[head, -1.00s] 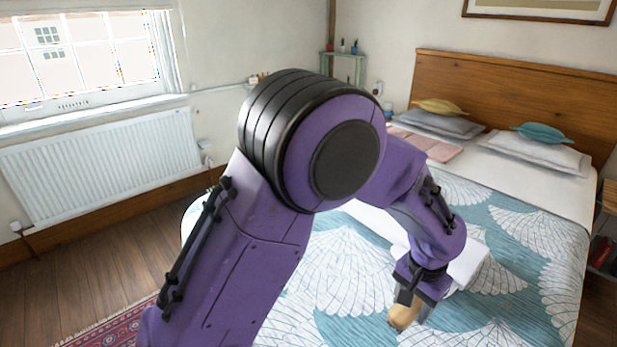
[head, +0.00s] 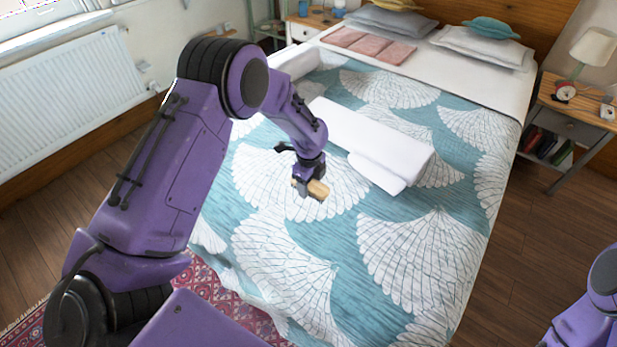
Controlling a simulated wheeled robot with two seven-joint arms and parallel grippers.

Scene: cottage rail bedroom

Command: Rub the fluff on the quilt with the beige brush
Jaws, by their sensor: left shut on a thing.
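The quilt (head: 395,235), teal with white fan shapes, covers the bed. My left gripper (head: 307,185) is over the left-middle part of the quilt and is shut on the beige brush (head: 318,190). The brush sticks out to the right of the fingers. I cannot tell whether the brush touches the quilt. I cannot make out any fluff on the quilt; it may be too small or hidden by my arm. My right arm shows only at the lower right edge, and its gripper is out of view.
A white folded or rolled piece (head: 370,140) lies on the quilt just right of my left gripper. Folded pink cloths (head: 370,45) and pillows (head: 480,47) lie at the headboard. A nightstand (head: 570,118) with a lamp stands at the right. The quilt's front is clear.

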